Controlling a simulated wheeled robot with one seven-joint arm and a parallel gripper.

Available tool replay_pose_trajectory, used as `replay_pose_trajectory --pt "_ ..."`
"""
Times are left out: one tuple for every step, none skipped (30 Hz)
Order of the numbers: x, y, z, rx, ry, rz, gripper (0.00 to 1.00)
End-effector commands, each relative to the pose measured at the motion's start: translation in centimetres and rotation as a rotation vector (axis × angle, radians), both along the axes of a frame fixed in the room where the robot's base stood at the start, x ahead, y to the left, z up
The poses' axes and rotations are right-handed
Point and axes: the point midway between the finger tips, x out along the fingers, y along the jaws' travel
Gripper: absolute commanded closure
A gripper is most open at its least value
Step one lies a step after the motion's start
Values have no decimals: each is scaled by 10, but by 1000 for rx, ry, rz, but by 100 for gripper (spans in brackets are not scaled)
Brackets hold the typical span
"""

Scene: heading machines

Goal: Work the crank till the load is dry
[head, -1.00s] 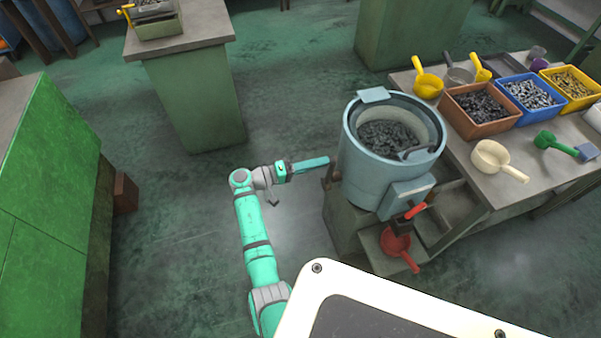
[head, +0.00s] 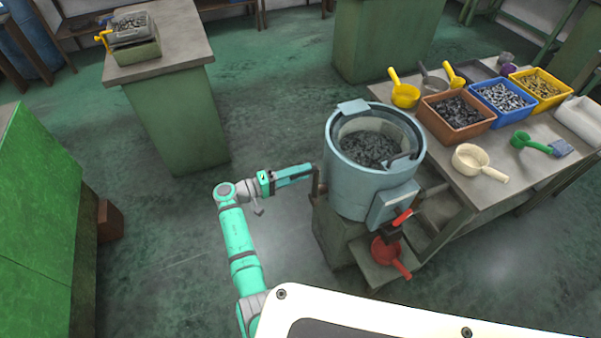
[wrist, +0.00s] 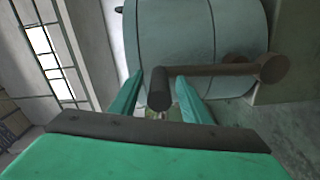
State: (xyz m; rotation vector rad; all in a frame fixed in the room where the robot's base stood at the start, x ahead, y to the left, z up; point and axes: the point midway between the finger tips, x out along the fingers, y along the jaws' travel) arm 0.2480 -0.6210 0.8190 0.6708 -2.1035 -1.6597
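The pale blue round drum machine (head: 358,184) stands on a green base, its open top holding a load of dark small parts (head: 370,149). Its brown crank (head: 317,186) is on the drum's left side. In the wrist view the crank arm (wrist: 225,69) runs left from its hub to a dark handle (wrist: 159,90). My gripper (head: 308,171) is at the drum's left side. In the wrist view my gripper (wrist: 158,88) has a finger on each side of the handle, with gaps showing, so it looks open around it. Whether the load is wet cannot be told.
A red scoop (head: 386,252) sits low at the drum's front. The right-hand bench holds a brown bin (head: 480,131), a blue bin (head: 527,110), a yellow bin (head: 560,96) and several scoops. A green cabinet (head: 35,220) stands left. The floor between is clear.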

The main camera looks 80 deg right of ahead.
Motion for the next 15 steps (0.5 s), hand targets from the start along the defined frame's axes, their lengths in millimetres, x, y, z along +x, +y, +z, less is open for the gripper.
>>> replay_pose_trajectory --pt "-1 0 0 0 0 -1 58" --pt "-1 0 0 0 0 -2 58" --pt "-1 0 0 0 0 -2 58" --pt "-1 0 0 0 0 -2 58" --pt "-1 0 0 0 0 -2 58" --pt "-1 0 0 -1 -1 -2 58" --pt "-1 0 0 -1 -1 -2 58" --pt "-1 0 0 -1 -1 -2 58" --pt "0 1 0 -1 -1 -2 58" --pt "2 2 0 -1 -1 -1 58" --pt "4 3 0 -1 -1 -1 58" --pt "7 5 0 -1 -1 0 58" --pt "11 7 0 0 -1 0 58" --pt "14 10 0 0 -1 0 58" --pt "20 14 0 0 -1 1 58"
